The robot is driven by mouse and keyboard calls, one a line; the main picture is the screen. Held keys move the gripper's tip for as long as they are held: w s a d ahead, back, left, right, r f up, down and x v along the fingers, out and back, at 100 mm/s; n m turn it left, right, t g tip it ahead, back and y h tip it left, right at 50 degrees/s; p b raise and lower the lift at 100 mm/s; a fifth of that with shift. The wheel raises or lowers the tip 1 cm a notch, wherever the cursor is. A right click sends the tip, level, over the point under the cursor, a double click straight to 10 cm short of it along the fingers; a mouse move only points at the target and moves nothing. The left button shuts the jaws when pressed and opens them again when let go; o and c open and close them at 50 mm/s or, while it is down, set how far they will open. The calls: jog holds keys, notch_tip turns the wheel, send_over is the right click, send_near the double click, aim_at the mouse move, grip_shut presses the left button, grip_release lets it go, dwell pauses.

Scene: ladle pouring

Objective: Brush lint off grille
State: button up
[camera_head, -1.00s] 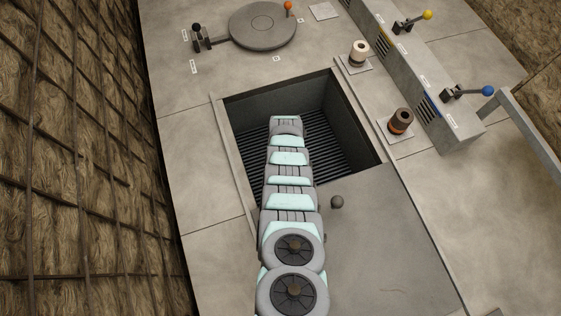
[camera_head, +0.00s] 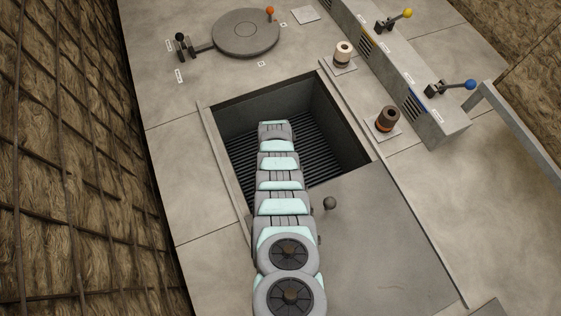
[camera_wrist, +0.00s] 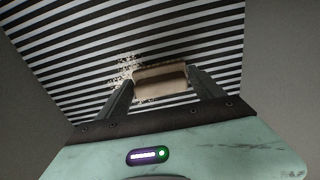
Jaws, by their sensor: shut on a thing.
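The grille (camera_head: 327,157) is a set of dark parallel bars at the bottom of a square recess, and it fills much of the wrist view (camera_wrist: 60,60). A pale speckled patch of lint (camera_wrist: 122,72) lies on the bars, just left of and above the brush. My gripper (camera_wrist: 160,82) is shut on a tan block-like brush (camera_wrist: 160,76), held between its two dark fingers over the grille. I cannot tell whether the brush touches the bars. In the head view my arm reaches down into the recess and hides the gripper, the brush and the lint.
Recess walls (camera_head: 333,108) stand close around the arm. A flat cover with a round knob (camera_head: 329,203) lies at the near right. Two spools, one white (camera_head: 343,53) and one brown (camera_head: 387,120), and a lever box with a blue-knobbed lever (camera_head: 470,84) stand to the right.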

jog(key=shift+s+a+r+p, duration=0.1)
jog(key=shift+s+a+p, duration=0.25)
jog(key=shift+a, duration=0.35)
jog(key=shift+s+a+p, duration=0.25)
jog(key=shift+a+p, duration=0.1)
jog(key=shift+a, duration=0.35)
jog(key=shift+o, duration=0.2)
jog(key=shift+s+a+f+p, duration=0.1)
jog(key=shift+s+a+p, duration=0.2)
jog(key=shift+a, duration=0.65)
jog(key=shift+s+a+f+p, duration=0.15)
jog(key=shift+s+a, duration=0.25)
jog(key=shift+a, duration=0.5)
jog(key=shift+s+a+r+p, duration=0.1)
jog(key=shift+s+a+p, duration=0.2)
jog(key=shift+a, duration=0.4)
jog(key=shift+s+a+r+p, duration=0.1)
jog(key=shift+s+a+p, duration=0.15)
jog(key=shift+a, duration=0.4)
jog(key=shift+c, duration=0.2)
